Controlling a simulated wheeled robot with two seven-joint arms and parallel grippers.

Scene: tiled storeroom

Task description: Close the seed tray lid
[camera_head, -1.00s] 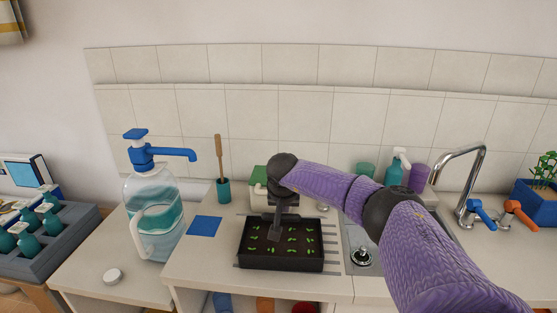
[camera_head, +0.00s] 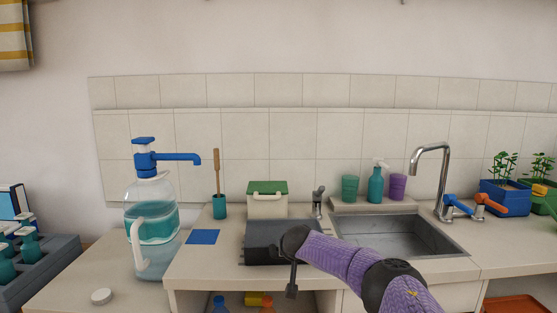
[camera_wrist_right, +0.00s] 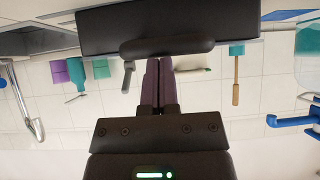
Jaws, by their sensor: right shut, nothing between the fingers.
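The seed tray (camera_head: 270,257) stands on the counter left of the sink. Its dark lid (camera_head: 268,232) lies over it, and no seedlings show. I cannot tell whether the lid is fully flush. My right gripper (camera_head: 291,291) is at the tray's front right, pointing down, apart from the lid as far as I can see. In the right wrist view the gripper's fingers (camera_wrist_right: 158,68) are together and empty, near a dark rounded bar (camera_wrist_right: 166,48) on a large dark slab (camera_wrist_right: 165,24). My arm hides the tray's right side. My left gripper is not in view.
A green-lidded box (camera_head: 267,203) stands right behind the tray. A blue square (camera_head: 202,237) and a pump bottle (camera_head: 151,225) are to the left. The sink (camera_head: 395,236) with its tap (camera_head: 440,170) is to the right. Shelves below hold coloured items.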

